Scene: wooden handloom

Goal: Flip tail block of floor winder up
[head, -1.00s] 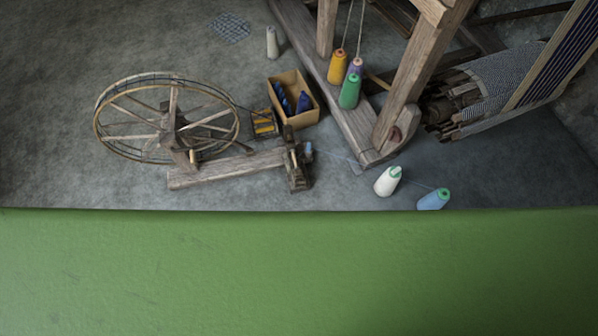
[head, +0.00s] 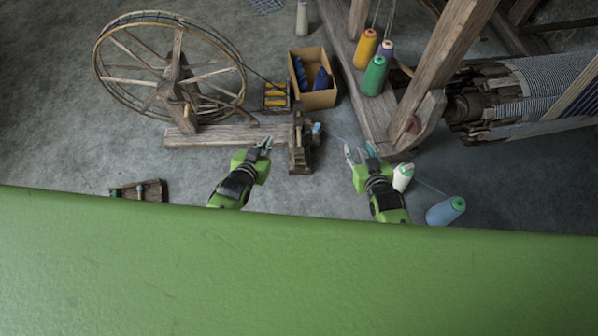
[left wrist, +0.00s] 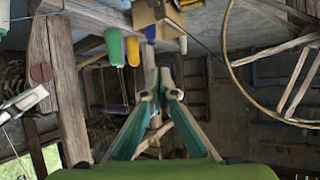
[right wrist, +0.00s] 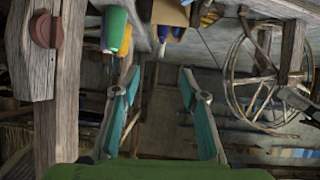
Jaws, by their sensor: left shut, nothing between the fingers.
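The floor winder has a large spoked wheel (head: 172,70) at the left and a wooden base beam (head: 220,136) running right. A dark wooden block (head: 301,150) stands at the beam's right end, with a small pale-blue bobbin (head: 317,130) beside it. I take this as the tail block; whether it is flipped up is unclear. My left gripper (head: 264,147) is shut and empty, just left of the block, over the beam's front edge. My right gripper (head: 359,153) is open and empty, right of the block; its fingers stand apart in the right wrist view (right wrist: 158,84).
A cardboard box (head: 318,98) and a small yellow-bobbin rack (head: 276,97) stand behind the beam. The loom frame post (head: 440,65) rises at the right. White (head: 402,176) and blue (head: 446,211) cones sit near my right gripper. A small wooden box (head: 137,190) lies front left.

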